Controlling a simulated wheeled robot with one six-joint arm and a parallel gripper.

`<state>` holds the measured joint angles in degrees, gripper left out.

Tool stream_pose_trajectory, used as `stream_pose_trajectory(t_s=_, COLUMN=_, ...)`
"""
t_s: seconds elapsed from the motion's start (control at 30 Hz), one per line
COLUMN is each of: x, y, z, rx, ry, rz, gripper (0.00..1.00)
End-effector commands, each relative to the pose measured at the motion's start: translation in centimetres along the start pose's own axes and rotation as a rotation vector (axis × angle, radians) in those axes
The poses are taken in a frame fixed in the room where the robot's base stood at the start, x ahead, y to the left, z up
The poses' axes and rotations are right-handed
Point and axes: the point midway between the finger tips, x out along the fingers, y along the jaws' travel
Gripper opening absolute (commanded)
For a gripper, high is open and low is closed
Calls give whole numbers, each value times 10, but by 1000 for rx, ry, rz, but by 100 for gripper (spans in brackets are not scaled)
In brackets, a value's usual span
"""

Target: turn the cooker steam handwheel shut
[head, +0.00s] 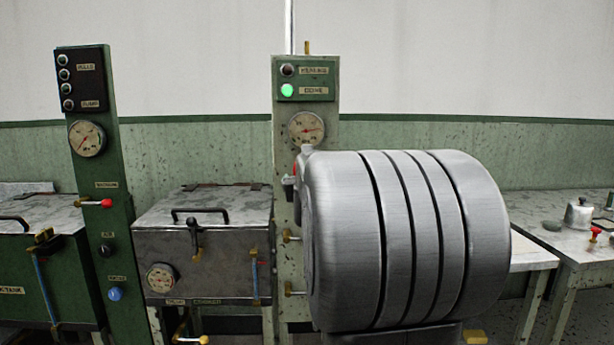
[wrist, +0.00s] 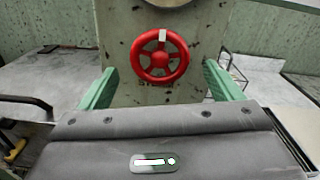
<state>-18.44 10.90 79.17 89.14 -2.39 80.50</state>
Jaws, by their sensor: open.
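The red steam handwheel (wrist: 160,57) is on the speckled pale post, facing the wrist camera, with a light mark at the top of its rim. In the head view only a small red bit of it (head: 295,168) shows at the left edge of my large grey arm link, which hides the rest. My gripper (wrist: 158,88) is open, its two green fingers wide apart to the left and right of the wheel and lower than it in the wrist view. Nothing is between the fingers. I cannot tell how far the fingertips are from the wheel.
The cooker (head: 203,245), a grey lidded box with a black handle, stands left of the post (head: 293,128). The post carries a gauge (head: 306,129) and a lit green lamp (head: 288,90). A green post (head: 125,230) stands further left. A bench (head: 570,245) stands right.

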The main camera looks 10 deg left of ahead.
Motion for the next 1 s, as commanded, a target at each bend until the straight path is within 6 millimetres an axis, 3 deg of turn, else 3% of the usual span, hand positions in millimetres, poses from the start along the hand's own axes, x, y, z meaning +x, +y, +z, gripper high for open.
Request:
stream_pose_trajectory(t_s=0.3, x=-60, y=0, z=1, rx=0, ry=-1, rz=0, gripper=86)
stream_pose_trajectory(t_s=0.5, x=-85, y=0, z=0, rx=0, ry=0, rz=0, gripper=86)
stream_pose_trajectory(t_s=1.0, x=-95, y=0, z=-1, rx=1, ry=1, rz=0, gripper=86)
